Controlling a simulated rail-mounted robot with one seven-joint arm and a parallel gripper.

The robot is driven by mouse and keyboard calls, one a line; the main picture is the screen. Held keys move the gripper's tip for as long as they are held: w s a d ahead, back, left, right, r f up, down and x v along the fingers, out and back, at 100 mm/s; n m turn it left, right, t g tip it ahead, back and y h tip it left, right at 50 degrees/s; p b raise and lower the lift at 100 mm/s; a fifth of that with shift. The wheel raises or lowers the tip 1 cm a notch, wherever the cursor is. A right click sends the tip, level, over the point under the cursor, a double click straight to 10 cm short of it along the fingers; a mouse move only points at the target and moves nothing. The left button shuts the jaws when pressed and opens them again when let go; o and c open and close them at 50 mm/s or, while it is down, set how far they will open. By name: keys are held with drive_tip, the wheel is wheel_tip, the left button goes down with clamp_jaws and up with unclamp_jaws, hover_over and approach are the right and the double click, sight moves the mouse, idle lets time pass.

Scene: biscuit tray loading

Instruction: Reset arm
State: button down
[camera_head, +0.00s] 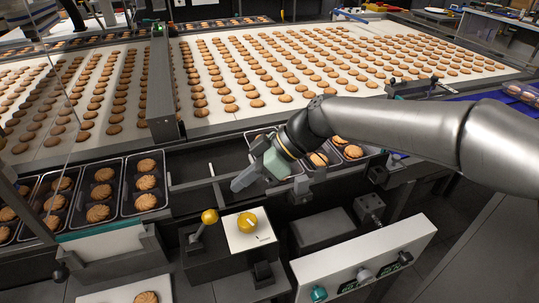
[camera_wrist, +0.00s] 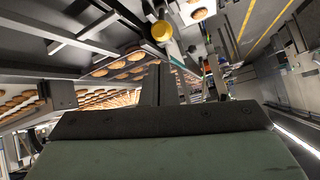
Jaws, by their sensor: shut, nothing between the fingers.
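My gripper (camera_head: 240,182) is at the end of my arm, which reaches in from the right in the head view. It hangs over the near edge of the tray lane, just above and right of the yellow ball knob. In the wrist view its fingers (camera_wrist: 160,80) are close together with nothing seen between them. Part of a tray with biscuits (camera_head: 319,159) shows behind and right of my gripper, partly hidden by it.
Biscuit trays (camera_head: 125,184) line the left of the lane. A wide belt (camera_head: 215,122) of biscuits lies behind. The lane left of my gripper has an empty stretch.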

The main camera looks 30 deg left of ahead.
drive_tip(key=w+d+f+m+t+h+p, duration=0.15)
drive_tip(key=d+f+m, duration=0.3)
drive_tip(key=d, duration=0.55)
drive_tip(key=w+d+f+m+t+h, duration=0.25)
drive_tip(key=d+m, duration=0.25)
drive_tip(key=d, duration=0.4)
drive_tip(key=s+d+m+t+h, duration=0.1)
drive_tip(key=s+d+m, duration=0.1)
drive_tip(key=d+m, duration=0.2)
drive_tip(key=s+d+m+h+p, duration=0.1)
drive_tip(key=s+d+m, duration=0.2)
drive_tip(key=d, duration=0.8)
drive_tip(key=s+d+m+t+h, duration=0.1)
drive_tip(key=s+d+m, duration=0.2)
drive_tip(key=d+m, duration=0.3)
drive_tip(key=shift+s+d+f+t, duration=0.3)
drive_tip(key=shift+d+f, duration=0.1)
drive_tip(key=shift+d, duration=0.55)
drive_tip(key=shift+w, duration=0.1)
